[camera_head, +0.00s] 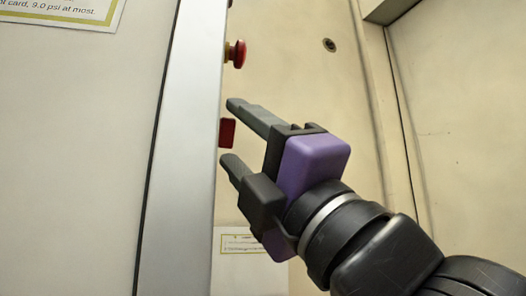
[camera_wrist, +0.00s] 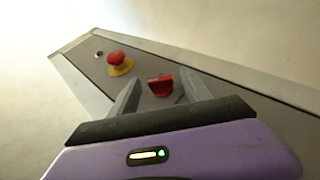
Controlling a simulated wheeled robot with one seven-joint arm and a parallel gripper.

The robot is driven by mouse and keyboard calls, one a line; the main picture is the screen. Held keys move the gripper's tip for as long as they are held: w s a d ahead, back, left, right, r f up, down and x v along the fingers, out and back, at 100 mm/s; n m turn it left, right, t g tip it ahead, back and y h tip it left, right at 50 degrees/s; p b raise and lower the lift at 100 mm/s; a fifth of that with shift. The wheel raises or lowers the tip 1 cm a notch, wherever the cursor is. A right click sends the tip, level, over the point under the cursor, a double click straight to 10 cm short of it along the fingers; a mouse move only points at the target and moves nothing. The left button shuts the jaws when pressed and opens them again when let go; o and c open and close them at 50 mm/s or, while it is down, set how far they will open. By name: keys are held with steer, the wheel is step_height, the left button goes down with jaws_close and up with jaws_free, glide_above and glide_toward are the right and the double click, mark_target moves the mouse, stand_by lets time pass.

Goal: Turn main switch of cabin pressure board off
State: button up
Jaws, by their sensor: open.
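A red switch knob (camera_wrist: 161,86) sits on the grey board (camera_wrist: 188,72) in the wrist view. It lies between the two open fingers of my gripper (camera_wrist: 162,98). In the head view the red knob (camera_head: 227,132) sticks out from the board's edge, between the fingertips of my gripper (camera_head: 230,132). I cannot tell whether the fingers touch it. The board's face is seen edge-on in the head view, so the knob's markings are hidden there. A label naming the board is not visible.
A red mushroom button on a yellow base (camera_wrist: 118,61) stands beside the knob; it also shows above my gripper in the head view (camera_head: 236,54). A small round fitting (camera_wrist: 98,54) is at the board's far end. A paper notice (camera_head: 245,241) hangs below.

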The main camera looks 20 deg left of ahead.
steer(key=v, duration=0.7)
steer(key=shift+d+f, duration=0.2)
steer(key=shift+f, duration=0.1)
steer(key=shift+s, duration=0.15)
